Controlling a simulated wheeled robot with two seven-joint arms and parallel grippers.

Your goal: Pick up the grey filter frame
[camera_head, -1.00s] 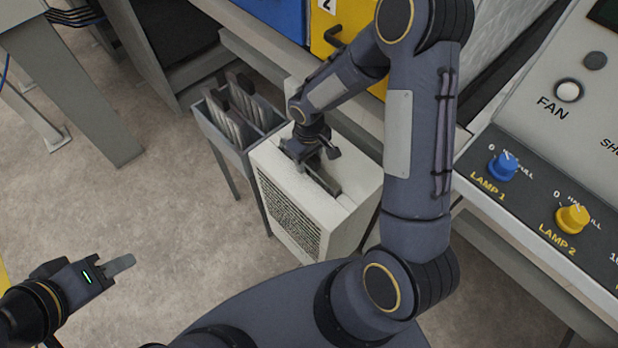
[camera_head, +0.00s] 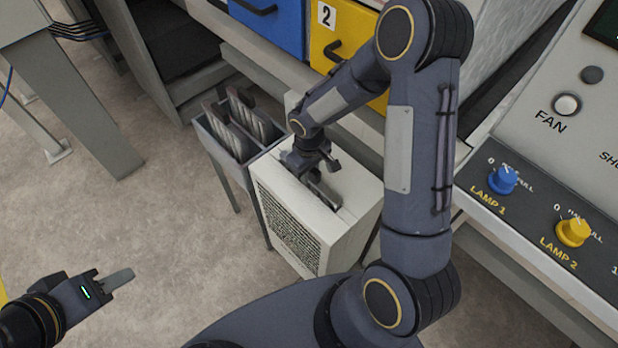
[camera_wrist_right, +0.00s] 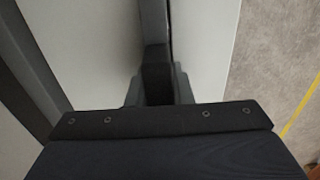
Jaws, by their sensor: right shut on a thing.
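The grey filter frame (camera_head: 326,196) sits in the slot in the top of a white box-shaped unit (camera_head: 352,190) with a grille front. Only its upper edge shows there; the rest is hidden inside. My right gripper (camera_head: 312,172) is at the slot, shut on the filter frame's top edge. In the right wrist view, the dark frame edge (camera_wrist_right: 155,30) runs between the fingers (camera_wrist_right: 158,88), with pale surfaces on both sides. My left gripper (camera_head: 120,280) is at the lower left over the floor, well away from the unit; its finger gap cannot be made out.
A grey rack (camera_head: 218,150) holding several upright panels stands just left of the unit. Blue (camera_head: 275,22) and yellow (camera_head: 345,45) drawers are behind. A control panel (camera_head: 530,170) with knobs is at the right. The floor (camera_head: 150,220) at left is clear.

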